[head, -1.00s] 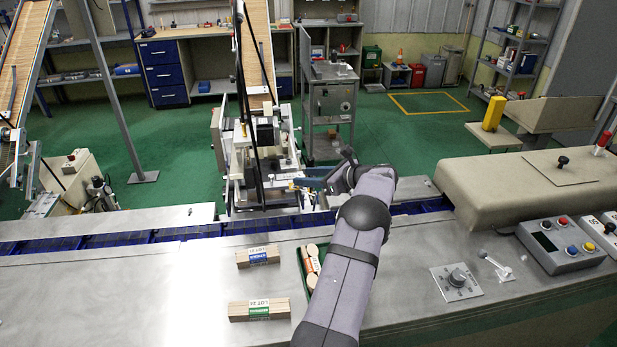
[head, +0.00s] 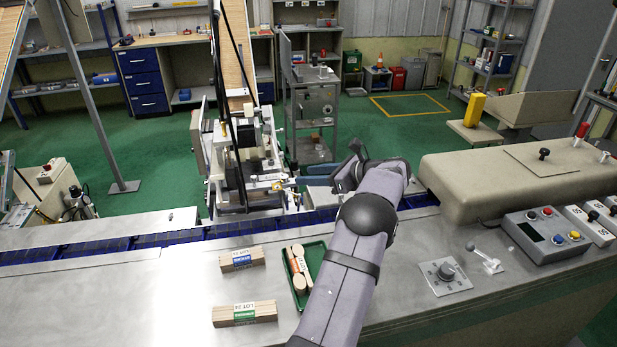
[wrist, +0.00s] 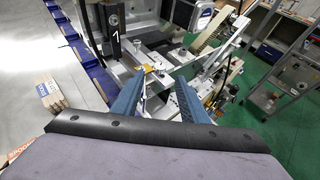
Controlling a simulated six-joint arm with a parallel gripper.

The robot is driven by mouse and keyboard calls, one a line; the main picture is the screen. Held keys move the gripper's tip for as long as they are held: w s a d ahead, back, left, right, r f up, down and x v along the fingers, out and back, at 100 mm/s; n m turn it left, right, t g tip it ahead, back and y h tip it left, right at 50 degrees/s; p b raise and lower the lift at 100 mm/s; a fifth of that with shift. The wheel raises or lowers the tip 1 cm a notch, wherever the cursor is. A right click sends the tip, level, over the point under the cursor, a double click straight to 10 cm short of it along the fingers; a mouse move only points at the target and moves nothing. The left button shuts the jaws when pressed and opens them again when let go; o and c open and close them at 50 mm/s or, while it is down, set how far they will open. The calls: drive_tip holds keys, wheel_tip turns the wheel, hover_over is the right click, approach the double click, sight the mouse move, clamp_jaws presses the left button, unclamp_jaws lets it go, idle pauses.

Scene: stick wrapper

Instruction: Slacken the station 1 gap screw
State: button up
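My gripper (wrist: 160,82) shows in the wrist view with two blue fingers apart and nothing between them. Beyond the left fingertip is the station marked "1" (wrist: 115,36), a dark upright block on a metal frame. A small brass-coloured part (wrist: 149,68) sits on this frame, just past the left finger; I cannot tell for certain that it is the gap screw. No contact with it is visible. In the head view the wrapper machine (head: 245,160) stands behind the bench, and my dark gripper body (head: 347,172) is to its right.
A blue conveyor chain (head: 150,240) runs along the bench's back edge. Two stick bundles (head: 242,259) (head: 245,314) and a green tray (head: 300,292) lie left of my arm. A dial plate (head: 444,276) and a button box (head: 548,237) are on the right.

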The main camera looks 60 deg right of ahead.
sight(286, 179)
drive_tip(key=w+f+m+t+h+b, duration=0.1)
drive_tip(key=w+h+b, duration=0.1)
drive_tip(key=b, duration=0.1)
drive_tip(key=w+a+m+t+h+b, duration=0.1)
drive_tip(key=w+m+h+b, duration=0.1)
drive_tip(key=w+b, duration=0.1)
drive_tip(key=w+f+m+t+h+b, duration=0.1)
drive_tip(key=w+h+b, duration=0.1)
drive_tip(key=b, duration=0.3)
drive_tip(key=shift+w+a+f+h, duration=0.2)
drive_tip(key=shift+a+f+h, duration=0.15)
drive_tip(key=shift+h, duration=0.15)
drive_tip(key=shift+s+a+f+m+g+h+b, duration=0.1)
drive_tip(key=shift+s+f+m+g+h+b, duration=0.1)
drive_tip(key=shift+f+m+h+b, duration=0.25)
drive_tip(key=shift+s+f+m+g+h+b, duration=0.1)
drive_tip(key=shift+f+m+g+h+b, duration=0.1)
drive_tip(key=shift+f+m+h+b, duration=0.25)
drive_tip(key=shift+r, duration=0.2)
drive_tip(key=shift+w, duration=0.15)
drive_tip(key=shift+p+x, duration=1.5)
drive_tip(key=shift+x, duration=2.1)
clamp_jaws()
